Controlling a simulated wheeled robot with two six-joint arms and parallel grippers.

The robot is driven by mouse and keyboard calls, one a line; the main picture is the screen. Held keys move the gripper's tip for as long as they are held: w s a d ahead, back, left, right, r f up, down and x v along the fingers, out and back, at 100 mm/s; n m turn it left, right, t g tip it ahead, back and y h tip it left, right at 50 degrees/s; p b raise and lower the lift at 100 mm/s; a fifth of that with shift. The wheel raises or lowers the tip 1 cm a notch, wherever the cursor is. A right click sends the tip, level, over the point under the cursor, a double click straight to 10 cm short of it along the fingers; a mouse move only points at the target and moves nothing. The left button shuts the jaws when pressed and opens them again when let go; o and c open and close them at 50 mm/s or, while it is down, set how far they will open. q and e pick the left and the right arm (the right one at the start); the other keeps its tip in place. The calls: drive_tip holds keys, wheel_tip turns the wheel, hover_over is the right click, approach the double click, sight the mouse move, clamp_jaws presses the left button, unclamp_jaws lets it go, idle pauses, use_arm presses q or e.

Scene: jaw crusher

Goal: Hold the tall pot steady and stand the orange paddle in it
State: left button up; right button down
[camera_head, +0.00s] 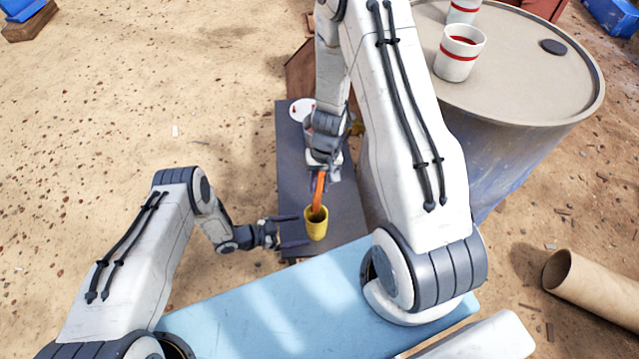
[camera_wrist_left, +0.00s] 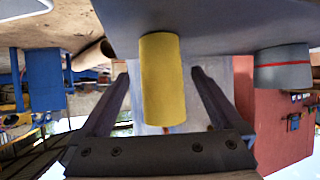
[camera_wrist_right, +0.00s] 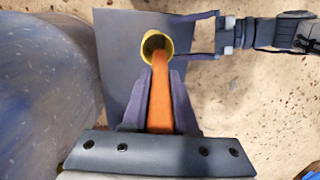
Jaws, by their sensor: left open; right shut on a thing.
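The tall yellow pot (camera_head: 316,226) stands upright on the dark narrow table. My left gripper (camera_head: 294,231) is open at the pot's left side, its fingers pointing at it. In the left wrist view the pot (camera_wrist_left: 162,85) appears upside down, between the two spread fingers and apart from them. My right gripper (camera_wrist_right: 160,75) is shut on the orange paddle (camera_wrist_right: 160,100). The paddle (camera_head: 319,188) points down, slightly tilted, with its lower end at the pot's mouth (camera_wrist_right: 154,44). I cannot tell how deep the end reaches. My right wrist hides the paddle's upper part.
The dark table (camera_head: 291,165) also bears a white round container (camera_head: 302,109). A grey cup with a red band (camera_wrist_left: 283,70) shows in the left wrist view. A drum (camera_head: 535,85) with red-banded cups (camera_head: 459,55) stands at right. A cardboard tube (camera_head: 595,290) lies on the ground.

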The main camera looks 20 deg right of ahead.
use_arm(q)
drive_tip(key=shift+x, duration=3.4)
drive_tip(key=c, duration=0.8)
